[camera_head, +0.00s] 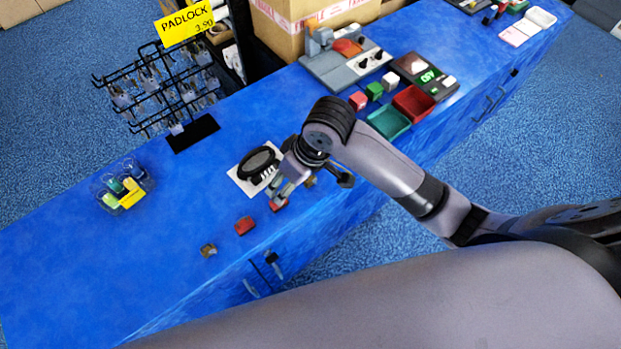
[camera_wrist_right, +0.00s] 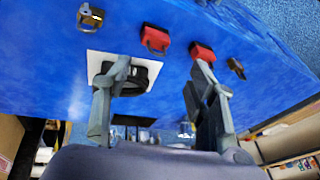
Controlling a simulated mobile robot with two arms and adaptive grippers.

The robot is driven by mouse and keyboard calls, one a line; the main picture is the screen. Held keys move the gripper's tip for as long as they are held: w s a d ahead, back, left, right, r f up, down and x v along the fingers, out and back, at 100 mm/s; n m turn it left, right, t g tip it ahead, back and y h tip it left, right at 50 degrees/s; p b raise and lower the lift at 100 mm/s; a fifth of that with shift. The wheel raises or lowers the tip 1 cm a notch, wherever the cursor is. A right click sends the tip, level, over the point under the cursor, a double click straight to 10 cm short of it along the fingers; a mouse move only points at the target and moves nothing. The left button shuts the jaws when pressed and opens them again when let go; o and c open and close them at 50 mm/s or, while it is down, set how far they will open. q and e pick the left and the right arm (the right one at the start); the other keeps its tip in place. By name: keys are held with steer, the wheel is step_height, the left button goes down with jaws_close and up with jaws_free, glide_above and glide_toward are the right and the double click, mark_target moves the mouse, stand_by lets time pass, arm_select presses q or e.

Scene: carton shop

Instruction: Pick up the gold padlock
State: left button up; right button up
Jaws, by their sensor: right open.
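The gold padlock (camera_wrist_right: 90,17) lies on the blue counter at the upper left of the right wrist view, shackle visible. In the wrist view my right gripper (camera_wrist_right: 162,68) is open and empty, fingers spread above the counter. The gold padlock is outside the gap, beyond the left fingertip. Two red padlocks (camera_wrist_right: 155,38) (camera_wrist_right: 202,52) and a darker brownish padlock (camera_wrist_right: 236,67) lie in the same row. My left gripper is not in view.
A white card (camera_head: 237,175) with a black ring-shaped item (camera_head: 258,163) lies behind the row. A wire rack (camera_head: 150,90), red tray (camera_head: 414,102) and green tray (camera_head: 388,121) stand farther back. The counter's left part is mostly clear.

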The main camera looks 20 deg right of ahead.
mark_target(310, 179)
steer(key=w+d+r+g+h, duration=0.2)
steer(key=w+d+r+h, duration=0.1)
steer(key=w+d+r, duration=0.4)
steer(key=f, duration=0.5)
steer(key=s+f+p, duration=0.1)
steer(key=f, duration=1)
steer(key=shift+s+a+f, duration=0.2)
steer(key=shift+a+f, duration=0.05)
steer(key=shift+f, duration=0.1)
steer(key=shift+c, duration=0.2)
jaws_close()
